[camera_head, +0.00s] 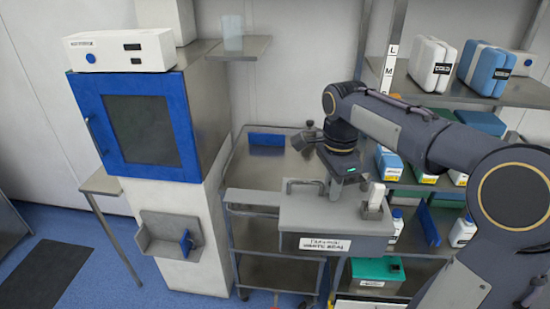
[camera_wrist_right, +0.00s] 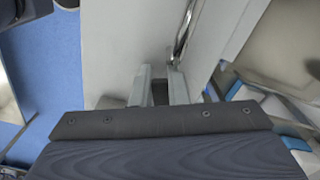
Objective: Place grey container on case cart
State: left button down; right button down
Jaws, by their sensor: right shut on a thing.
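The grey container (camera_head: 335,216), a box with a white label on its front and a metal handle on top, hangs from my right gripper (camera_head: 340,190) in the head view. The right gripper is shut on it near its top; the fingers also show in the right wrist view (camera_wrist_right: 162,85) against the container's pale surface (camera_wrist_right: 130,40) and a curved metal handle. The case cart (camera_head: 250,196) is a steel cart with shelves, behind and to the left of the container. The container overlaps the cart in the picture; I cannot tell whether they touch. My left gripper is not in view.
A blue-doored cabinet (camera_head: 150,130) with a white device (camera_head: 118,50) on top stands at left. Shelves at right hold a white case (camera_head: 432,64), a blue-and-white case (camera_head: 486,68) and several boxes. A teal box (camera_head: 377,270) sits low behind my arm. Blue floor is open at lower left.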

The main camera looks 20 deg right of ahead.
aim_at(281, 175)
jog(key=i+l, duration=0.1)
jog(key=i, duration=1.1)
